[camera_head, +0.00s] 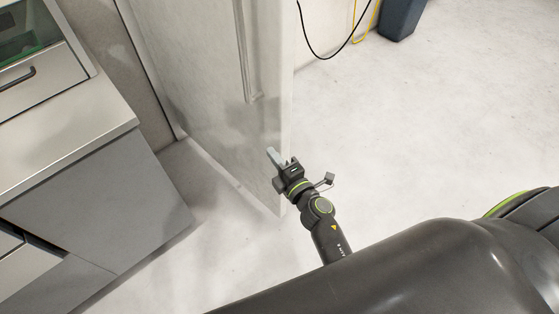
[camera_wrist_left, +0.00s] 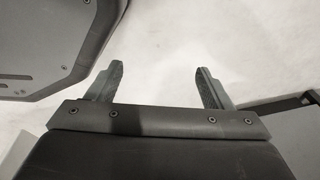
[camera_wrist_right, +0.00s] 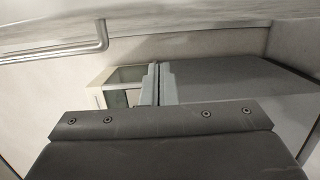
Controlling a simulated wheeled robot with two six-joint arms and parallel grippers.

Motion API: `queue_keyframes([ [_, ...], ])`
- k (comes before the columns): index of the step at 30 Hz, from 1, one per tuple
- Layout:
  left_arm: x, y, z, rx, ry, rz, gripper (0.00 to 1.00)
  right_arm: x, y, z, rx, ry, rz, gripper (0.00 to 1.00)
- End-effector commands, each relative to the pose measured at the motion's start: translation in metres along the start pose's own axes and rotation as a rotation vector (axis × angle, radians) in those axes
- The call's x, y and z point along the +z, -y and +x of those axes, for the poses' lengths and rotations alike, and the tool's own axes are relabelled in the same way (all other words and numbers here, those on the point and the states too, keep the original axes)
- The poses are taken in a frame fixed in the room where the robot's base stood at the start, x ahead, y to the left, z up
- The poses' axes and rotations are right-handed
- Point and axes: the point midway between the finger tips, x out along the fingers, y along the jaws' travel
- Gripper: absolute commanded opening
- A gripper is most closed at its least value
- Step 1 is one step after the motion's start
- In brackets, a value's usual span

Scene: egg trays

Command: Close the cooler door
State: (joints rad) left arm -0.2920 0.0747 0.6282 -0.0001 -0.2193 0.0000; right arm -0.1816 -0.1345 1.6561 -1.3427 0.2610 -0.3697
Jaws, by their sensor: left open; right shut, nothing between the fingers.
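The cooler door (camera_head: 205,85) stands open in the head view as a tall pale panel, with a long vertical handle (camera_head: 246,50) on its face. My right gripper (camera_head: 273,156) is at the door's lower free edge, fingers shut and empty; I cannot tell whether it touches the door. In the right wrist view its fingers (camera_wrist_right: 157,84) are together, and a bar handle (camera_wrist_right: 60,52) shows at the upper left. My left gripper (camera_wrist_left: 160,80) is open and empty in the left wrist view, above pale floor; it is not visible in the head view.
A grey metal cabinet (camera_head: 90,190) with drawers stands left of the door. A dark bin (camera_head: 402,18) and black and yellow cables (camera_head: 333,50) are at the top right. The floor (camera_head: 440,120) right of the door is mostly clear.

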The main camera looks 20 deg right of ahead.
Motion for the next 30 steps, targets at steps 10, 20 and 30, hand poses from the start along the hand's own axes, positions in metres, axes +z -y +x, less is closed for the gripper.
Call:
queue_keyframes([
  [10, 0.012, 0.001, 0.007, -0.002, 0.017, -0.001, 0.74, 0.000, 0.001, 0.068, 0.000, 0.000, 0.000, 0.00],
  [20, 0.013, 0.004, 0.009, -0.006, 0.019, 0.001, 0.74, 0.037, 0.001, 0.073, -0.002, 0.001, 0.000, 0.00],
  [30, 0.013, 0.004, 0.008, -0.006, 0.019, 0.001, 0.74, 0.039, 0.001, 0.073, -0.002, 0.001, 0.002, 0.00],
])
